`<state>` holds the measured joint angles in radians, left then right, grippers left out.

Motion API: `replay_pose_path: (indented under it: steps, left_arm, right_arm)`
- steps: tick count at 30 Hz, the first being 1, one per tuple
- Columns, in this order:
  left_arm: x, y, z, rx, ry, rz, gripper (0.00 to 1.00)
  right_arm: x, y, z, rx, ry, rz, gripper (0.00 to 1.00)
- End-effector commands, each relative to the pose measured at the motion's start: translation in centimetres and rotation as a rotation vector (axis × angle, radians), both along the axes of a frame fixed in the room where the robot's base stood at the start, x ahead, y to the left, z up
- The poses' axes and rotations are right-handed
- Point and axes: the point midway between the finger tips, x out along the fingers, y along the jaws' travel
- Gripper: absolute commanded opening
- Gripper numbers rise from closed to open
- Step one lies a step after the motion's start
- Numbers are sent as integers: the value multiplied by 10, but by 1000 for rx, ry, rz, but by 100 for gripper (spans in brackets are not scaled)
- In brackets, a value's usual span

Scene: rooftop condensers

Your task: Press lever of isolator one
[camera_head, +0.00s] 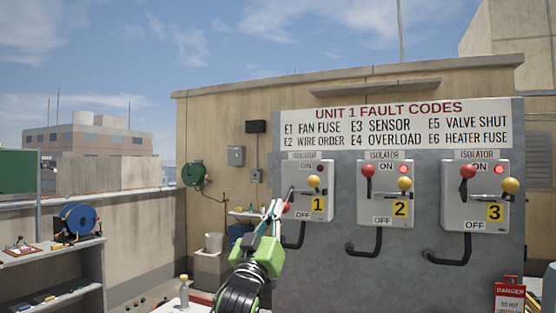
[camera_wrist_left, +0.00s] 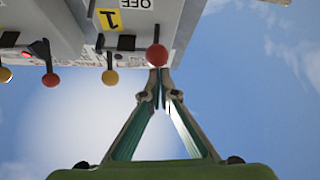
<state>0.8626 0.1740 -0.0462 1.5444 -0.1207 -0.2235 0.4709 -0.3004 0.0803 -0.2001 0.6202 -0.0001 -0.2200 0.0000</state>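Isolator one (camera_head: 322,191) is the leftmost grey switch box on the panel, with a yellow "1" label. Its red-knobbed lever (camera_head: 287,207) is low at the box's left side, near the OFF end. A yellow knob (camera_head: 313,181) sits higher on its front. My left gripper (camera_head: 276,212) reaches up from below, its fingertips beside the red knob. In the left wrist view the fingertips (camera_wrist_left: 160,88) are together with nothing between them. The red knob (camera_wrist_left: 157,55) is just beyond them; I cannot tell if they touch. My right gripper is out of view.
Isolator two (camera_head: 385,195) and isolator three (camera_head: 476,199) stand to the right, their red knobs high near ON and red lights lit. Black cables loop below the boxes. A shelf (camera_head: 70,254) with a blue reel is at left.

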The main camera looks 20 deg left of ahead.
Motion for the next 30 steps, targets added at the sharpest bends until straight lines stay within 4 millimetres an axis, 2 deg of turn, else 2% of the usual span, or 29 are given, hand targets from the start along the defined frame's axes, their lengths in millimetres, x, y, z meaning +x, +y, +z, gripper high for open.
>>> replay_pose_path:
  steps: [1,20,25,30]
  left_arm:
    - [8,0,-15,-3,32,1,0]
    - [7,-2,-19,-2,33,-1,0]
    - [-11,-2,-27,-2,26,-2,0]
    - [-44,-2,-41,-1,13,-1,0]
  right_arm:
    - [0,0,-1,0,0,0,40]
    - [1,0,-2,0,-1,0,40]
    - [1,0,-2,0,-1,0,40]
    - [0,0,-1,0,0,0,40]
